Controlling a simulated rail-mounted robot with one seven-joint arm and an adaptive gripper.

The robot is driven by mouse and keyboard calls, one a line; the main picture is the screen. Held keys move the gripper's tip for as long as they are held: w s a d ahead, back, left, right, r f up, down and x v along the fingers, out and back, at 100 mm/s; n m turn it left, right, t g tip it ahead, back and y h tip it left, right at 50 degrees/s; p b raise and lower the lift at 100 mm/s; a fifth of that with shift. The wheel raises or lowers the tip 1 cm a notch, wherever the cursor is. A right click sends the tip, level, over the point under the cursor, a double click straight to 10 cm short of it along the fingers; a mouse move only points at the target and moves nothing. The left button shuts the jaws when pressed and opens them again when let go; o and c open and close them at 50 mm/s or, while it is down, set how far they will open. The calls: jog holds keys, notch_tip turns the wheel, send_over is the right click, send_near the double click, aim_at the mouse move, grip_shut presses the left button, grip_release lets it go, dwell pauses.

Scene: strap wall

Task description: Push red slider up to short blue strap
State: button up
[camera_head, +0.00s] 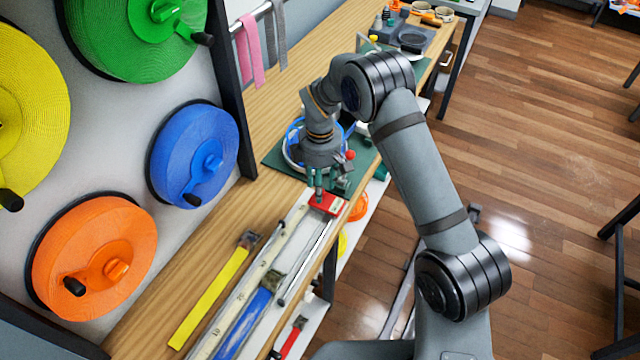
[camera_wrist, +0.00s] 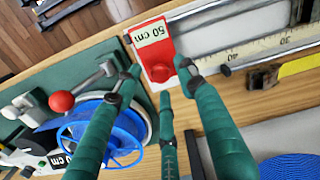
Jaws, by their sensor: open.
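The red slider (camera_head: 328,204) sits at the far end of the measuring rail, beside the green mat. In the wrist view the red slider (camera_wrist: 157,58) shows a "50 cm" label and a round red knob. The short blue strap (camera_head: 243,325) lies along the ruler toward the near end, with a dark clip at its far end and a clear stretch between it and the slider. My gripper (camera_head: 318,188) is above the slider. In the wrist view my gripper's green fingers (camera_wrist: 160,88) are open and spread close around the knob side, with nothing visibly held.
A yellow strap (camera_head: 210,298) with a dark buckle lies left of the ruler (camera_head: 262,272). A metal rod (camera_head: 307,262) runs along the right side. Strap reels, including a blue one (camera_head: 200,150), hang on the left wall. A green mat (camera_wrist: 60,75) with tools lies beyond the slider.

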jog(key=shift+f, duration=0.5)
grip_shut()
dwell(0.7)
